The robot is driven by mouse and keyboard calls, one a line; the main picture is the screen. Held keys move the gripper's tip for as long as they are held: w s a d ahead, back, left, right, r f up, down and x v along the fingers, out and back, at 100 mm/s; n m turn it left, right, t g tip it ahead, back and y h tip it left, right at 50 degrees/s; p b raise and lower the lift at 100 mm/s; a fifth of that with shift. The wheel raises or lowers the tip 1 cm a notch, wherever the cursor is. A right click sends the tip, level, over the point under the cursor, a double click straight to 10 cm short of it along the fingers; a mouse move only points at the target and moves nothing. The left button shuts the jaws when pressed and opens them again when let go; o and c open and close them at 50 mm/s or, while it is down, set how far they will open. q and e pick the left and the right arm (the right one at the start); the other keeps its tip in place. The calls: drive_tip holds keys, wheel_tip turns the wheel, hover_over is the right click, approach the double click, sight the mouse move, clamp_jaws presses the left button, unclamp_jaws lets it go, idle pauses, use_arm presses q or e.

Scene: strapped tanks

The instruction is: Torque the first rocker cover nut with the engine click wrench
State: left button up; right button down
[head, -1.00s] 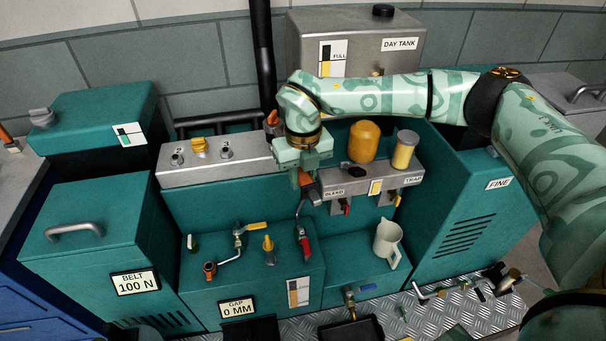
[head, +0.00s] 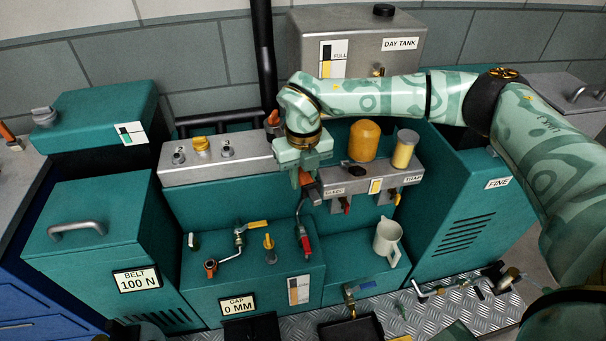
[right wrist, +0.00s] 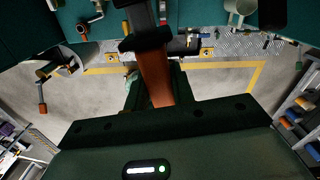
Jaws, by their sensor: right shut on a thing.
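My right gripper (head: 305,176) is shut on an orange-handled tool, which I take to be the click wrench (head: 311,190). It is held in front of the teal engine, right of the rocker cover. In the right wrist view, the orange handle (right wrist: 155,78) runs up from the jaws to a dark grey part. The grey rocker cover (head: 240,168) carries two grey nuts (head: 178,158) (head: 226,152) and a yellow one (head: 201,146) between them. The wrench is apart from them. My left gripper is not in view.
Below the gripper, a red-handled piece (head: 306,244), a crank (head: 228,258) and a yellow-topped fitting (head: 269,248) stand on a teal ledge. A white jug (head: 388,242) is at right. A black pipe (head: 263,60) rises behind the gripper.

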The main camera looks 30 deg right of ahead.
drive_tip(key=shift+f+b, duration=0.45)
drive_tip(key=shift+f, duration=0.85)
drive_tip(key=shift+w+a+m+p, duration=0.2)
drive_tip(key=shift+a+m, duration=0.3)
drive_tip(key=shift+a, duration=0.4)
drive_tip(key=shift+w+a+m+p, duration=0.15)
drive_tip(key=shift+a+m, duration=0.35)
drive_tip(key=shift+a, duration=0.4)
drive_tip(key=shift+w+a+m, duration=0.3)
drive_tip(key=shift+a+m, duration=0.2)
drive_tip(key=shift+a, duration=0.35)
drive_tip(key=shift+w+a+m, duration=0.3)
drive_tip(key=shift+a+m, duration=0.2)
drive_tip(key=shift+a, duration=0.3)
